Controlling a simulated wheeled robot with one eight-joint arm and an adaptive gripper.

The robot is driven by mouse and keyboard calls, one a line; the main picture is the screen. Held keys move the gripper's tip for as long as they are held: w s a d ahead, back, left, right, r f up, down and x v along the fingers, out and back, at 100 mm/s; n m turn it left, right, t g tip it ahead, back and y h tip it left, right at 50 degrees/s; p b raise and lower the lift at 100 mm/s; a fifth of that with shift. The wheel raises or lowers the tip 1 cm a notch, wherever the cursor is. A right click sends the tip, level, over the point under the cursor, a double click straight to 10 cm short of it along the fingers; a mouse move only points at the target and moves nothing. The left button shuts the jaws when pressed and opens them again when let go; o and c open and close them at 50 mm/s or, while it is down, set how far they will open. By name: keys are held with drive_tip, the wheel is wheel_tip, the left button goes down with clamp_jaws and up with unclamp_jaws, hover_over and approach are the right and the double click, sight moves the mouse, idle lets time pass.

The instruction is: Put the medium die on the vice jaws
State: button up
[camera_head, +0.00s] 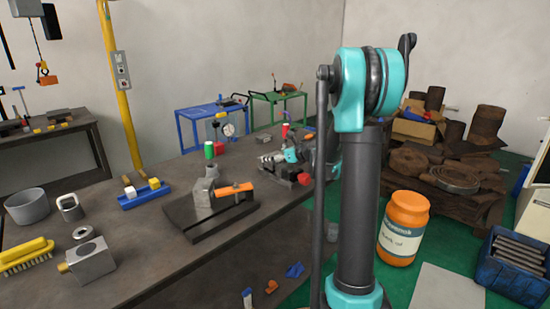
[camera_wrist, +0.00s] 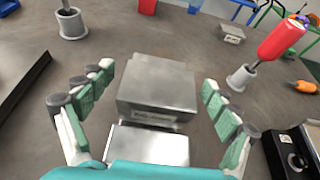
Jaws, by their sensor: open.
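My gripper (camera_head: 285,157) hangs low over the far part of the workbench. In the wrist view its open fingers (camera_wrist: 158,80) spread on both sides of a grey metal block (camera_wrist: 155,85) with a small unreadable label. Gaps show between the fingers and this block. A second bright metal surface (camera_wrist: 147,145) lies nearer my palm, partly hidden by my gripper. I cannot tell whether these are the vice jaws or a die. A smaller grey labelled block (camera_wrist: 232,34) sits apart on the bench. I cannot pick out the medium die with certainty.
A red-handled tool (camera_wrist: 280,40) stands in a grey holder on the right, near a black box with a knob (camera_wrist: 295,158). A dark base (camera_head: 190,237) with an orange-handled clamp stands mid-bench. A blue tray (camera_head: 143,199) and steel block (camera_head: 92,262) are further left.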

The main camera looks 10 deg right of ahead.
drive_tip(key=v, duration=1.2)
drive_tip(key=shift+r, duration=0.1)
drive_tip(key=s+a+f+n, duration=0.1)
drive_tip(key=s+n, duration=0.1)
drive_tip(key=s+a+f+n+g, duration=0.1)
drive_tip(key=s+n, duration=0.1)
drive_tip(key=s+a+f+n, duration=0.1)
drive_tip(key=s+a+f, duration=0.1)
drive_tip(key=shift+s+f+n+g+h, duration=0.15)
drive_tip(key=shift+s+n+g+h, duration=0.15)
drive_tip(key=shift+n+g+h, duration=0.1)
drive_tip(key=s+f+n+g+h, duration=0.1)
drive_tip(key=s+f+n+h, duration=0.1)
drive_tip(key=s+f+n, duration=0.3)
drive_tip(key=s+d+f+n+g+h, duration=0.1)
drive_tip(key=s+f+n, duration=0.4)
drive_tip(key=s+n, duration=0.5)
drive_tip(key=s+f+n+g+h, duration=0.2)
drive_tip(key=s+f+n+h, duration=0.2)
drive_tip(key=s+n, duration=0.4)
drive_tip(key=s+f, duration=0.1)
drive_tip(key=s, duration=0.2)
drive_tip(key=shift+d+g, duration=0.35)
drive_tip(key=shift+g, duration=0.05)
